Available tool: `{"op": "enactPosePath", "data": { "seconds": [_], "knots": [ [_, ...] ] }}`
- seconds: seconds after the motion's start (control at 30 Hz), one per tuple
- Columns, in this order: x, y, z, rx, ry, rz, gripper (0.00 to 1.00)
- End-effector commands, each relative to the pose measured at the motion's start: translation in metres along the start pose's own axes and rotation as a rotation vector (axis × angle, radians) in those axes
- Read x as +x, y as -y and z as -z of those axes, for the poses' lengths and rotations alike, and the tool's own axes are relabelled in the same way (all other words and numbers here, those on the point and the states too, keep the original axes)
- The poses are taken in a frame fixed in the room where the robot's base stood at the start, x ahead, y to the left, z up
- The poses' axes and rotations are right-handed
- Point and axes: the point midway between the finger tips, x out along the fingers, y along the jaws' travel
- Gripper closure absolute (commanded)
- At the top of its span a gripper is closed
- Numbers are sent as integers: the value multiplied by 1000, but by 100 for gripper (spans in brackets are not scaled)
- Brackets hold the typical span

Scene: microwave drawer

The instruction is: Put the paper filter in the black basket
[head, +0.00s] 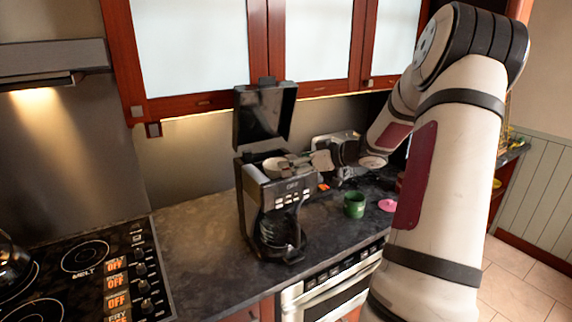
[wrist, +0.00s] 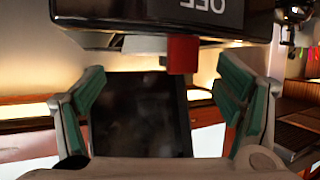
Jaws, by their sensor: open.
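The coffee maker (head: 277,204) stands on the dark counter with its lid (head: 264,112) raised. A pale round rim, which looks like the paper filter (head: 274,164), shows in its open top. The black basket cannot be told apart from the dark body around it. My gripper (head: 304,160) is at the right side of the open top, close to the pale rim; I cannot tell whether they touch. In the wrist view my gripper (wrist: 160,90) has its green-padded fingers wide apart, with nothing held between them. A dark panel shows beyond the fingers there.
A green mug (head: 354,204) and a pink item (head: 387,205) stand on the counter to the right. The stove (head: 85,275) is at the left. Wall cabinets (head: 320,40) hang above the coffee maker. The counter (head: 195,240) left of it is clear.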

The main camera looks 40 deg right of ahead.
Motion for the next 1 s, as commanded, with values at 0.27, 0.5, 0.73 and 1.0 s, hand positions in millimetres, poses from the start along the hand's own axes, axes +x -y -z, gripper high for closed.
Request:
{"op": "enactPosePath", "data": {
  "seconds": [0.27,0.5,0.73,1.0],
  "knots": [
    [-9,6,15,-30,17,-37,15],
    [11,50,92,-164,120,-290,15],
    [-25,130,139,-186,234,-512,15],
    [-105,258,112,-48,411,-523,15]
  ]
}}
